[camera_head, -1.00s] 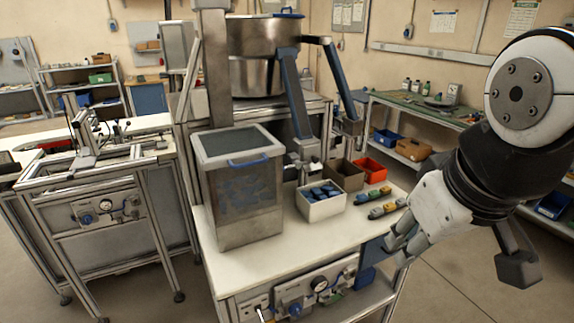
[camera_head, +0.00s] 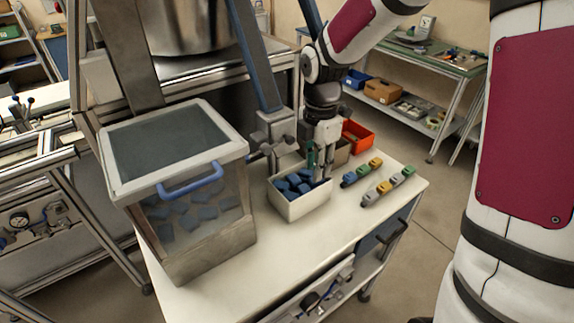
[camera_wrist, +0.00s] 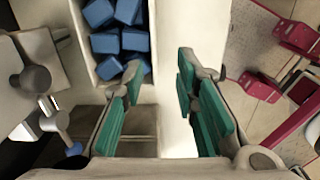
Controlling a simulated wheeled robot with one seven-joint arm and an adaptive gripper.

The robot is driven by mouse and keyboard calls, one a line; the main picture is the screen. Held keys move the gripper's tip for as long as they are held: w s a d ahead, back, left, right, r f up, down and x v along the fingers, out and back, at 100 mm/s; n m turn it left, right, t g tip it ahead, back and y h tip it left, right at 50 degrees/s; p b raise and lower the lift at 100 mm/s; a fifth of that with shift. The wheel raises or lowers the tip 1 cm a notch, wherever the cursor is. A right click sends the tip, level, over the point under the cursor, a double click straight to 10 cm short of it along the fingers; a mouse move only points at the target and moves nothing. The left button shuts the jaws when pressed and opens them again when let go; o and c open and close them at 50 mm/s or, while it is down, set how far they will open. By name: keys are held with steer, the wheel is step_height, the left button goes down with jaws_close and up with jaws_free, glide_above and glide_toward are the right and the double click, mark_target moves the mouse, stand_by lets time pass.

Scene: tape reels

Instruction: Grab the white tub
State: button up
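The white tub (camera_head: 303,205) stands on the white worktable, filled with blue blocks (camera_head: 290,186). Its right wall (camera_wrist: 152,45) shows in the wrist view. My gripper (camera_head: 321,172) points down at the tub's far right side. In the wrist view my gripper (camera_wrist: 160,98) is open, with green finger pads spread apart. The left finger overlaps the tub's edge near the blocks and the right finger is over the bare table. The tub's wall lies between them in that picture. I cannot tell whether a finger touches it.
A red-orange bin (camera_head: 357,134) and a brown bin (camera_head: 342,154) stand behind the tub. A clear-walled hopper (camera_head: 182,200) with a blue handle is to its left. Small coloured pieces (camera_head: 388,187) lie in rows to its right. The table's front is clear.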

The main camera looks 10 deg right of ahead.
mark_target(312, 192)
steer(key=f, duration=0.8)
steer(key=shift+w+f, duration=0.2)
steer(key=shift+w, duration=0.2)
steer(key=shift+w+d+f+p, duration=0.1)
steer(key=shift+f+p, duration=0.2)
steer(key=shift+f, duration=1.2)
steer(key=shift+w+f+p, duration=0.1)
steer(key=shift+f+p, duration=0.2)
steer(key=shift+f, duration=1.15)
jaws_close()
